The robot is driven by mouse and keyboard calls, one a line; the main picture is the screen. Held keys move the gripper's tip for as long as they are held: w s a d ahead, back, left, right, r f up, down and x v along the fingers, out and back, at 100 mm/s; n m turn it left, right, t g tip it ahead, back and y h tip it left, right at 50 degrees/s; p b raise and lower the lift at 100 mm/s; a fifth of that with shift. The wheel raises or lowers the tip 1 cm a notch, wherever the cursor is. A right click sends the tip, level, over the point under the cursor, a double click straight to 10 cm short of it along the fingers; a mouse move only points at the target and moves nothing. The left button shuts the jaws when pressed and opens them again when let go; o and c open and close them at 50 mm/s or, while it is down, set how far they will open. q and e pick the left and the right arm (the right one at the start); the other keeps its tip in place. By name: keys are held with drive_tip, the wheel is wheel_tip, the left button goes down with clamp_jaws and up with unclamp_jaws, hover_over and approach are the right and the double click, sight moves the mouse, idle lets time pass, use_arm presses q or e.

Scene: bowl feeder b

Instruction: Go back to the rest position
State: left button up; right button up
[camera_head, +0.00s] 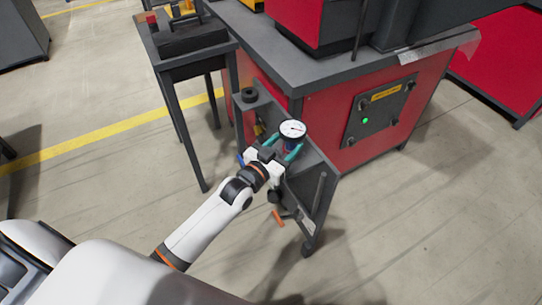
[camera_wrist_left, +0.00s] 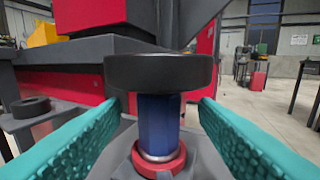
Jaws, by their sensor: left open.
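My left gripper (camera_head: 282,152) is at a small grey stand on the side of the red machine. In the left wrist view its two teal fingers (camera_wrist_left: 160,122) are open, one on each side of a blue cylinder (camera_wrist_left: 159,125). The cylinder stands upright on a red ring base (camera_wrist_left: 160,161) and carries a wide black disc (camera_wrist_left: 161,72). In the head view a round white-faced gauge (camera_head: 292,129) tops this piece. Gaps show between the fingers and the cylinder. My right gripper is not in view.
The red machine (camera_head: 335,115) with a grey top stands behind the stand. A black ring (camera_head: 249,94) sits at the stand's far end. A dark side table (camera_head: 190,62) stands at the upper left. Open floor (camera_head: 440,220) lies to the right.

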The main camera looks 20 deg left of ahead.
use_arm(q)
drive_tip(key=v, duration=0.9)
drive_tip(key=shift+p, duration=0.3)
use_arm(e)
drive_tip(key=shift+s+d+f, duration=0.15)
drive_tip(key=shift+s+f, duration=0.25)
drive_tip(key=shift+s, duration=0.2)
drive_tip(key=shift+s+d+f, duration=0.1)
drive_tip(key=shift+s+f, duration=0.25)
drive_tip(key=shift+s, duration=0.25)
